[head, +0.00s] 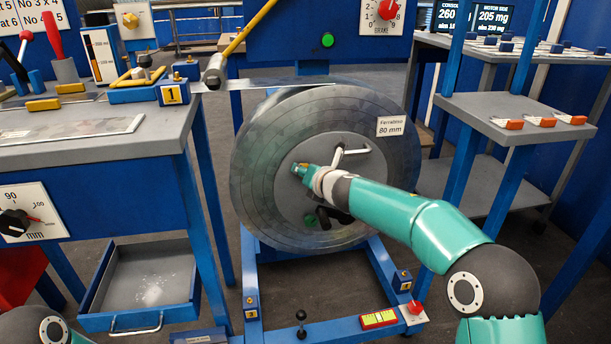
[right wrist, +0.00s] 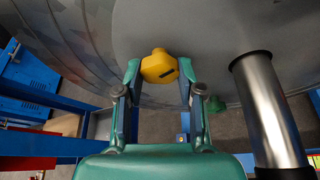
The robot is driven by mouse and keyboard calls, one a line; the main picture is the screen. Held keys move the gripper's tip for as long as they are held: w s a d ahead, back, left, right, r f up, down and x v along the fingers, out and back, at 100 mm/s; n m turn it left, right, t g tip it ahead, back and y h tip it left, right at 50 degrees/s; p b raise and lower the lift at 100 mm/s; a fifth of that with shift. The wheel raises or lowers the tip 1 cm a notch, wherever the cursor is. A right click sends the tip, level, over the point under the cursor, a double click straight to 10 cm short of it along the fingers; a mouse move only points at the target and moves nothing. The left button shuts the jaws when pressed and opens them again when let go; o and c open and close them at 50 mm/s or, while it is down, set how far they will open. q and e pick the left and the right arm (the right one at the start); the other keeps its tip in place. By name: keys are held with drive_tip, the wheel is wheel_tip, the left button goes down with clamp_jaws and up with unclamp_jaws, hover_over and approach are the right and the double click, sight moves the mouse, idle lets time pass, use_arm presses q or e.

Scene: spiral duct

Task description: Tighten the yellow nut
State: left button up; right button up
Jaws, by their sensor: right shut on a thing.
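The yellow nut (right wrist: 159,67) is in the right wrist view, against the grey face of a large round coil (head: 260,200). It has a dark slot mark on its face. The two green fingertips of my right gripper (right wrist: 160,78) sit on either side of it, shut on it. In the head view my right arm reaches from the right to the middle of the coil face, and the nut is too small there to make out surely. The coil carries an "80 mm" label (head: 403,126). My left gripper is out of view.
A chrome cylinder (right wrist: 270,110) stands close to the right of the gripper, and a green knob (right wrist: 215,104) is just behind the right finger. A workbench (head: 90,140) stands left, with an open drawer (head: 145,280) below. Blue shelving (head: 520,115) stands right.

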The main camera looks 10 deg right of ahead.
drive_tip(key=shift+d, duration=0.1)
drive_tip(key=o, duration=1.1)
drive_tip(key=shift+o, duration=0.2)
